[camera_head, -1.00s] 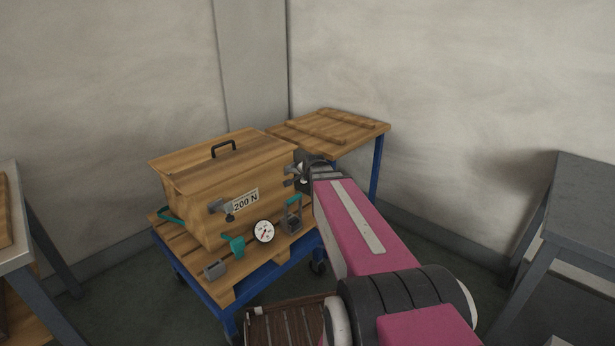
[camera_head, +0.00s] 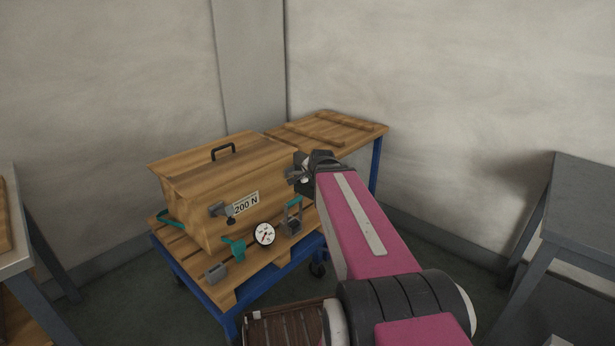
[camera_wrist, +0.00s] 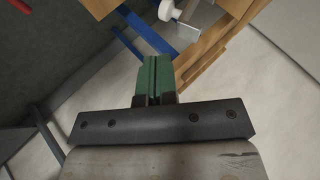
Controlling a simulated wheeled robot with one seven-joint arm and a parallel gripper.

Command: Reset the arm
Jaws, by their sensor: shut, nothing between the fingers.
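My pink arm reaches from the lower right toward the wooden box in the head view, with my gripper (camera_head: 296,175) beside the box's right end. In the wrist view my gripper (camera_wrist: 154,75) shows two green fingers pressed together with nothing between them. The wooden box (camera_head: 190,205) has a closed lid with a dark handle, a grey latch and a "200 N" label. Whether the gripper touches the box cannot be told.
The box stands on a pallet on a blue cart (camera_head: 222,312). A round dial gauge (camera_head: 264,234) and clamps with teal handles lie before it. A wooden-topped table (camera_head: 335,128) stands behind. Grey benches stand at far left and right (camera_head: 585,205). Floor shows between the cart and the right bench.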

